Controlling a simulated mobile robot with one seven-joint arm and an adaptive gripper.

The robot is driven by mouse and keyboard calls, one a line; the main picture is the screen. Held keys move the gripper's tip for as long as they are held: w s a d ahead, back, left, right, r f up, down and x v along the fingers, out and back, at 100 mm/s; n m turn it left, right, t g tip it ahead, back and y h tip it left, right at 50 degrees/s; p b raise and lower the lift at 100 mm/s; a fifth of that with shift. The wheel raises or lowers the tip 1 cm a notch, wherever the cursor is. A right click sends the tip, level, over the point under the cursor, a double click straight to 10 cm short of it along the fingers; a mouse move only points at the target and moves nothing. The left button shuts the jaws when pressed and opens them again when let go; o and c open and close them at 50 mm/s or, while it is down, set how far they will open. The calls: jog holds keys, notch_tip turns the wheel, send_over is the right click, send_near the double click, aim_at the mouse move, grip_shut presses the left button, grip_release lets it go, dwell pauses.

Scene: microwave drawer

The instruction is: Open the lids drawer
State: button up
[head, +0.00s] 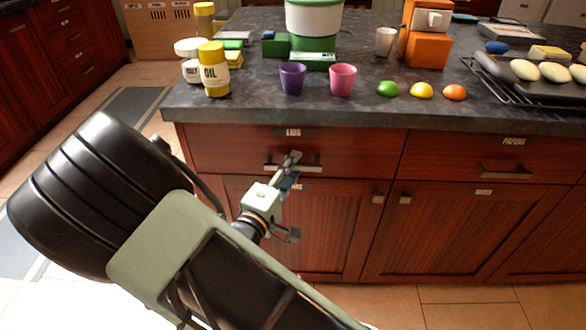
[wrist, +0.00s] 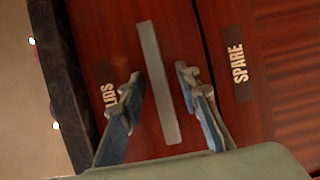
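The lids drawer (head: 230,150) is the dark red wooden drawer under the counter's left part, and it looks shut. Its LIDS label (wrist: 110,96) reads sideways in the wrist view. Its grey bar handle (wrist: 158,85) runs between the two fingers of my gripper (wrist: 159,76). My gripper is open, one finger on each side of the bar, with gaps visible on both sides. I cannot tell how deep the bar lies between the fingertips. In the head view my gripper (head: 291,160) is at the handle's middle and hides part of it.
A cabinet door with a SPARE label (wrist: 239,70) is just below the drawer. Another drawer, labelled papers (head: 513,142), is to the right. The dark countertop (head: 400,117) overhangs the drawers and holds cups (head: 292,79), an oil bottle (head: 214,72) and a baking tray (head: 505,82).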

jog(key=shift+w+d, duration=0.1)
jog(key=shift+w, duration=0.05)
jog(key=shift+c, duration=0.4)
grip_shut()
jog(key=shift+s, duration=0.2)
